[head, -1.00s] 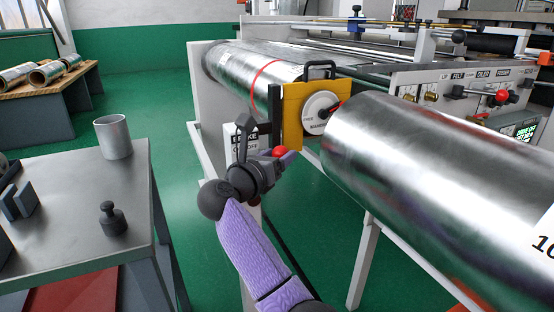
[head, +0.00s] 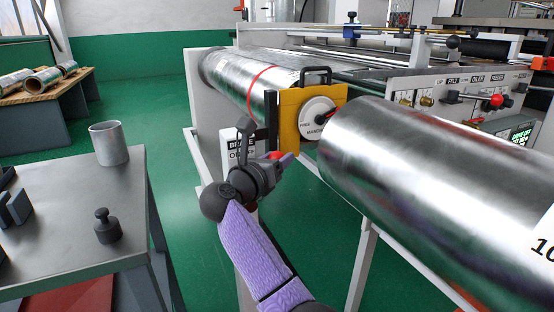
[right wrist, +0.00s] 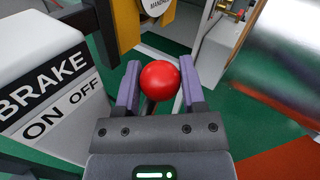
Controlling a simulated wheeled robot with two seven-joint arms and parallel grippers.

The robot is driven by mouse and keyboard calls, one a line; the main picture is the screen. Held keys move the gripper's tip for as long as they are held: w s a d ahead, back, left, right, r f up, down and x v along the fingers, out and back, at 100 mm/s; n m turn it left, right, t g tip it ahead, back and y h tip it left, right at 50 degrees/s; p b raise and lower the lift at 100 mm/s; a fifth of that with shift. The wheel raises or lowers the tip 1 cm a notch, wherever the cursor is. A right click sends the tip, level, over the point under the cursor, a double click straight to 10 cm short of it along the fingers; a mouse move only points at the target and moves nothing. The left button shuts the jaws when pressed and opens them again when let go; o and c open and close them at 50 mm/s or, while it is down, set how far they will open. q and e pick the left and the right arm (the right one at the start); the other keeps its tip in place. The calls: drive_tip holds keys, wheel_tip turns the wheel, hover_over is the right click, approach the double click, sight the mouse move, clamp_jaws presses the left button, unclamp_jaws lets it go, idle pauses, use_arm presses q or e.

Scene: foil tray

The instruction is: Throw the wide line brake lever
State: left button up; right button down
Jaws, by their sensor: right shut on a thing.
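The brake lever ends in a round red knob (head: 275,156), beside the white box labelled BRAKE (head: 238,142). The red knob (right wrist: 160,80) fills the middle of the right wrist view, and its thin stem is mostly hidden below it. My right gripper (head: 280,163) is shut on the red knob, one purple finger on each side. In the right wrist view the BRAKE box (right wrist: 45,85) with ON and OFF marks stands to the left of the gripper. My left gripper is not in view.
A large shiny roll (head: 430,170) lies to the right. A grey table (head: 70,190) with a metal cup (head: 109,144) and a dark weight (head: 107,227) stands left. Green floor lies between.

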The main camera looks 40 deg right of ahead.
drive_tip(key=shift+w+a+r+n+h, duration=0.25)
drive_tip(key=shift+a+n+h, duration=0.15)
drive_tip(key=shift+a+h, duration=0.15)
